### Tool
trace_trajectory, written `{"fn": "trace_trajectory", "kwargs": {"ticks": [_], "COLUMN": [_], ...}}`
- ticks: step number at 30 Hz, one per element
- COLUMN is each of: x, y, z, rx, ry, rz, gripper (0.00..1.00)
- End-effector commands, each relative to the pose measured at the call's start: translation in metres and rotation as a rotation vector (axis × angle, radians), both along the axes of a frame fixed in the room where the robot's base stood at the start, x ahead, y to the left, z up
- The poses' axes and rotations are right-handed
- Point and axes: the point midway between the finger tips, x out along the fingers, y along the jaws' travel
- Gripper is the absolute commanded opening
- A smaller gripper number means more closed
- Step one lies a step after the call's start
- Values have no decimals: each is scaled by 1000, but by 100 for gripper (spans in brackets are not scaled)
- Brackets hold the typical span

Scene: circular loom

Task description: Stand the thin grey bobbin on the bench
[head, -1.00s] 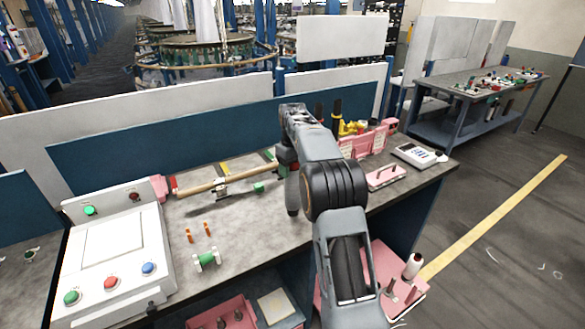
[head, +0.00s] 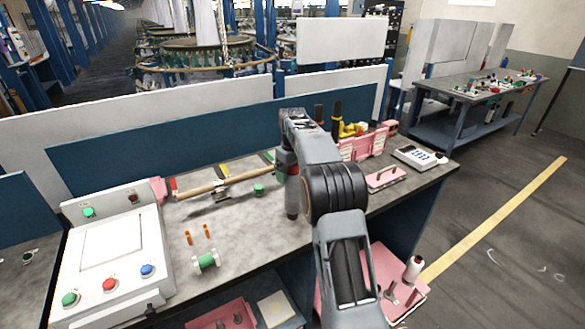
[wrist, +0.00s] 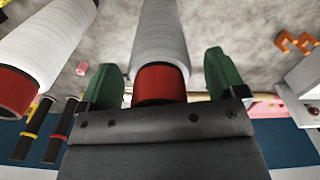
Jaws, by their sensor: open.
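A grey bobbin with a red end (head: 292,202) stands about upright at the middle of the bench (head: 245,228), partly hidden by my arm in the head view. In the wrist view the grey bobbin (wrist: 161,35) has its red end close to my gripper. My gripper (wrist: 165,80) is open, with one green fingertip on each side of that red end. I cannot tell whether either pad touches it. A second grey bobbin with a red end (wrist: 45,40) is at the left of the wrist view. The head view does not show it clearly behind my arm.
A white button console (head: 115,245) fills the bench's left end. Two orange pegs (head: 198,233) and a green-ended white spool (head: 206,261) are nearby. A wooden rod (head: 225,182) lies behind. Pink holders (head: 362,146) and a keypad device (head: 418,156) stand at the right.

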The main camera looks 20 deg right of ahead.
Motion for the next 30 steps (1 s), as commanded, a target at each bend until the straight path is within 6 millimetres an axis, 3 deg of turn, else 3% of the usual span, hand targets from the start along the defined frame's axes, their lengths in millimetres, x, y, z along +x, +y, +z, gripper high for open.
{"fn": "trace_trajectory", "kwargs": {"ticks": [5, 21, 30], "x": [1, 0, 0], "y": [0, 0, 0], "z": [16, 119, 138], "rx": [-1, 0, -1], "ry": [-3, -2, -1], "rz": [0, 0, 0], "gripper": [90, 90, 90]}}
